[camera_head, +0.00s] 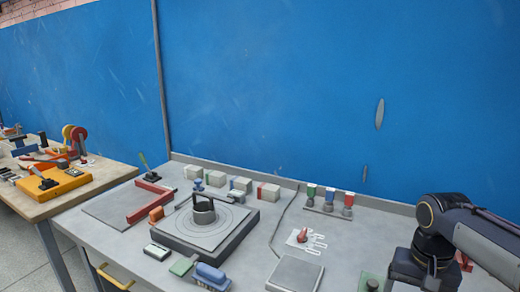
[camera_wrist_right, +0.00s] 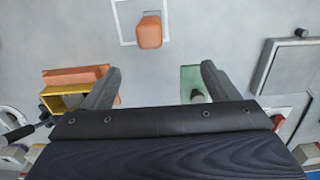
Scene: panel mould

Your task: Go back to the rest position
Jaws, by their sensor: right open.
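The fingertips are not clear there. My left gripper is in neither view.
A round mould (camera_head: 203,212) sits on a square plate mid-bench. An orange block (camera_wrist_right: 149,32) lies ahead of my right fingers; a green pad (camera_wrist_right: 188,76) is by the right finger.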

